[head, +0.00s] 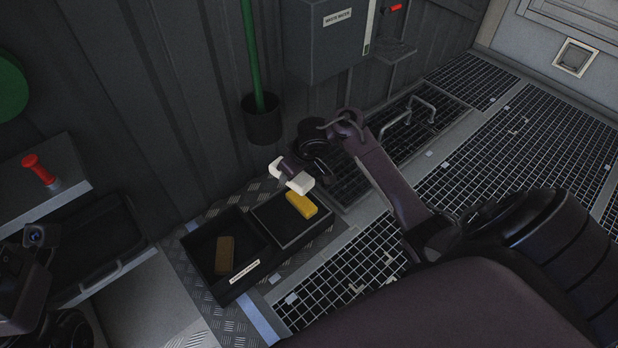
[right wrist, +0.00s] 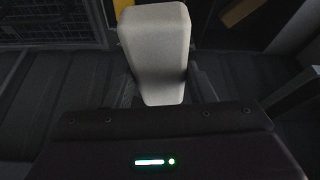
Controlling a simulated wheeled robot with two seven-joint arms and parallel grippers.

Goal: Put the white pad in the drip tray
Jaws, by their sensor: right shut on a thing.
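The white pad (head: 302,184) is held in my right gripper (head: 288,168), whose dark fingers cross over its middle in the head view. In the right wrist view the pad (right wrist: 157,50) stands out between the jaws. It is above the back edge of a shallow black tray (head: 307,238) that holds a yellow pad (head: 301,204). A deeper black bin (head: 233,288) to its left has a label on its front and holds a brown pad (head: 224,255). The label is too small to read, so I cannot tell which is the drip tray. My left arm shows at the left edge; its fingertips cannot be made out.
A dark pot (head: 262,122) with a green pole stands behind the trays against the ribbed wall. A grey wall box (head: 325,42) hangs above right. A red-knobbed ledge (head: 60,172) is at left. Metal grating covers the floor at right.

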